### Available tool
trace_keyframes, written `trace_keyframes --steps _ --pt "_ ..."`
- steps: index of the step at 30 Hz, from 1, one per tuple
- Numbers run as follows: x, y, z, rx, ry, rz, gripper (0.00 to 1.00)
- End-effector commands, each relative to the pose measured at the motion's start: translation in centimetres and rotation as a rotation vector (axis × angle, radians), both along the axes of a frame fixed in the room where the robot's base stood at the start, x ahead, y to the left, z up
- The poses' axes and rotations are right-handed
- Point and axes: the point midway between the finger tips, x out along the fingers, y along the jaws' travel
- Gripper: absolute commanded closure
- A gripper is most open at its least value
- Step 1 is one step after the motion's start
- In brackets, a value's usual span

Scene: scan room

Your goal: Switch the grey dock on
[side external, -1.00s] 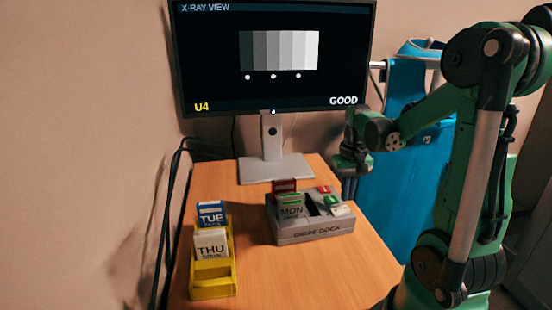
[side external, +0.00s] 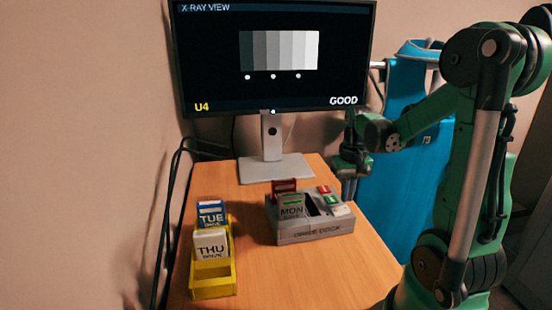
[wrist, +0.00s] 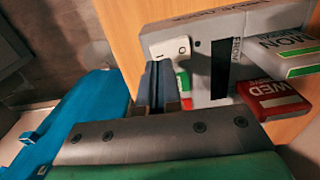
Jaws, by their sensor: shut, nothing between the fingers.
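The grey dock (side external: 312,232) stands on the wooden table below the monitor. It holds the MON drive (side external: 291,207) with a green stripe and the red WED drive (side external: 285,186), beside an empty dark slot (wrist: 219,68). A white rocker switch (side external: 341,210) marked I and O sits at the dock's right end; it also shows in the wrist view (wrist: 168,48). A green button (side external: 333,199) and a red button (side external: 324,189) are behind it. My gripper (wrist: 156,68) is shut and empty, with its tips close to the switch and green button. I cannot tell whether they touch.
A yellow rack (side external: 212,284) at the front left holds the TUE drive (side external: 211,214) and THU drive (side external: 211,246). The monitor (side external: 275,55) at the back reads X-RAY VIEW, U4 and GOOD. A blue cloth-like object (side external: 400,185) hangs right of the table.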

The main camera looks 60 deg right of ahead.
Motion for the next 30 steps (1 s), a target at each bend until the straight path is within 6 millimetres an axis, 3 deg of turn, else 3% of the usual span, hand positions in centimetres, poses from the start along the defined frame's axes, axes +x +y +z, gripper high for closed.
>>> trace_keyframes --steps 30 --pt "0.0 0.0 -1.5 0.000 0.000 0.000 1.00"
